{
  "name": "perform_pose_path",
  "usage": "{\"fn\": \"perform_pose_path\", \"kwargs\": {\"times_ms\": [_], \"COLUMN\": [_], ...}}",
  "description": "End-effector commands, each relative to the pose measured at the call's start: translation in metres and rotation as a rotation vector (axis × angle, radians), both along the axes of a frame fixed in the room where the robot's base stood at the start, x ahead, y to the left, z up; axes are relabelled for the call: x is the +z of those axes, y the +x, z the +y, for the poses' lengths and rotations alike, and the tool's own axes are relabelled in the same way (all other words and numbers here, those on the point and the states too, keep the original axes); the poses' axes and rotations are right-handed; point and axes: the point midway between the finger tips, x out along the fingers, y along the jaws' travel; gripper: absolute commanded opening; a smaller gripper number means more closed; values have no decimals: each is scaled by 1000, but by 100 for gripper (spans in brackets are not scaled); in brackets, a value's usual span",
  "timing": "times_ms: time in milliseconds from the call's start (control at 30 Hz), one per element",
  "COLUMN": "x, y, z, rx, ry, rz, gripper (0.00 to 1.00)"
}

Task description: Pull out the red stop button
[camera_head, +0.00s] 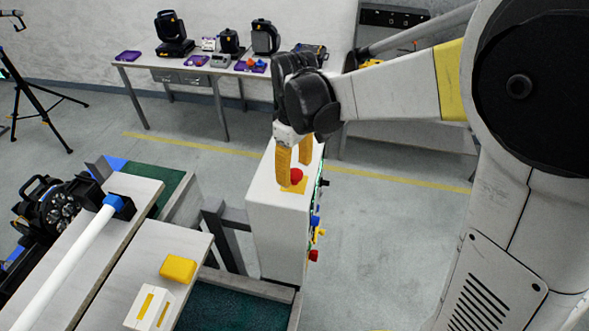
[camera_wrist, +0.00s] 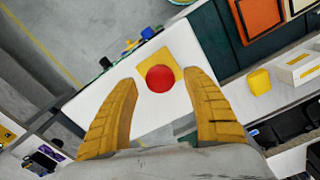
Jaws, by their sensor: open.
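The red stop button (camera_head: 296,175) is a round red cap on a yellow square plate (camera_head: 291,187) on top of a white control box (camera_head: 276,225). In the wrist view the red button (camera_wrist: 160,78) sits on its yellow plate (camera_wrist: 177,57), a little beyond and between my fingertips. My gripper (camera_head: 295,164) points down over the box top with its two yellow fingers apart. In the wrist view my gripper (camera_wrist: 162,82) is open, one finger on each side of the button, with gaps to it. I cannot tell the exact height of the fingertips relative to the button.
The box's right side carries coloured knobs, including a red one (camera_head: 314,255). A workbench (camera_head: 150,255) at left holds a white tube (camera_head: 68,260), a yellow block (camera_head: 178,268) and a white box (camera_head: 149,308). A table (camera_head: 205,66) with cases stands behind. Floor right of the box is clear.

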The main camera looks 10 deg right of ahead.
Motion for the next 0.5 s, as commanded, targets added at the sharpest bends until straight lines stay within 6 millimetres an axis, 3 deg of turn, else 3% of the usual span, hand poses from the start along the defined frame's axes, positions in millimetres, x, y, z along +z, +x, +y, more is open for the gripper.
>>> {"fn": "perform_pose_path", "kwargs": {"times_ms": [500], "x": [100], "y": [0], "z": [0], "rx": [0], "ry": [0], "rz": [0], "gripper": [58]}}
